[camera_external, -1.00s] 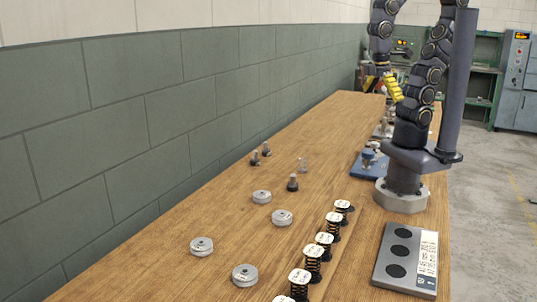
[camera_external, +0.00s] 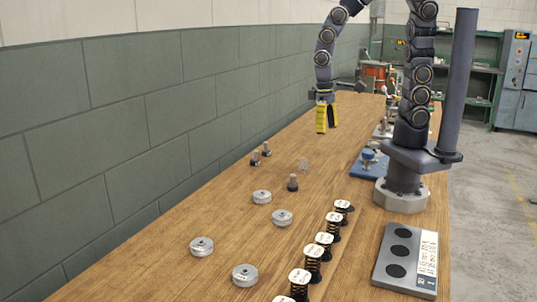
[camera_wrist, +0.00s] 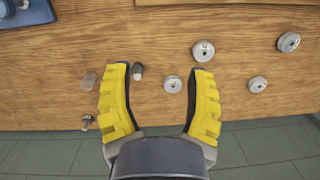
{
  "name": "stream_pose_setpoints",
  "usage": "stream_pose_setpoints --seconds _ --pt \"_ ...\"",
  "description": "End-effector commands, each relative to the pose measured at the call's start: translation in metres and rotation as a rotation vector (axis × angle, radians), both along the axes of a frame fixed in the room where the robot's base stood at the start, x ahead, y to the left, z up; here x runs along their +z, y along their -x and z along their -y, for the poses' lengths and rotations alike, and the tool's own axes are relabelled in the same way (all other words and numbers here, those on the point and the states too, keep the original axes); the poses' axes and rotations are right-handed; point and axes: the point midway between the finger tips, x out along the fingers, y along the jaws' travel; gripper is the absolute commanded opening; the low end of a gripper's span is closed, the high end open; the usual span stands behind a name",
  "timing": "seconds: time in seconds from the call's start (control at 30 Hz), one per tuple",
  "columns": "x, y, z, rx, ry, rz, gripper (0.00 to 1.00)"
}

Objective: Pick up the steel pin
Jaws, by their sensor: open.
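Several small pins stand on the wooden table in the external view. A dark pin with a grey top (camera_external: 292,184) is nearest the discs, a pale, clear-looking one (camera_external: 303,165) is behind it, and two more (camera_external: 267,149) (camera_external: 255,159) are by the wall side. I cannot tell which is the steel pin. My gripper (camera_external: 327,130) has yellow fingers pointing down, open and empty, above the table beyond the pins. In the wrist view, my gripper (camera_wrist: 163,72) has a dark pin (camera_wrist: 137,71) just inside its left fingertip in the picture. A pale pin (camera_wrist: 88,80) and a grey-topped one (camera_wrist: 87,121) lie left of that finger.
Several grey discs (camera_external: 282,217) lie on the table (camera_external: 225,225) nearer the camera. A row of black springs with white tops (camera_external: 325,240) and a grey plate with dark circles (camera_external: 405,262) are at the right. A blue fixture (camera_external: 369,163) is near my base. The wall bounds the left.

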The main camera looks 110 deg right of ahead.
Motion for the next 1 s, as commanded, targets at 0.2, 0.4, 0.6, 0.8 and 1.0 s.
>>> stream_pose_setpoints --seconds 0.2,0.4,0.6,0.8,1.0 --pt "-0.073 -0.031 0.073 -0.496 0.067 -0.016 0.54" --pt "-0.118 -0.032 0.116 -0.770 0.122 -0.023 0.54" --pt "-0.135 -0.032 0.128 -0.846 0.140 -0.019 0.54" --pt "-0.155 -0.031 0.126 -0.843 0.137 -0.024 0.54" --pt "-0.167 -0.035 0.125 -0.840 0.139 -0.021 0.54"
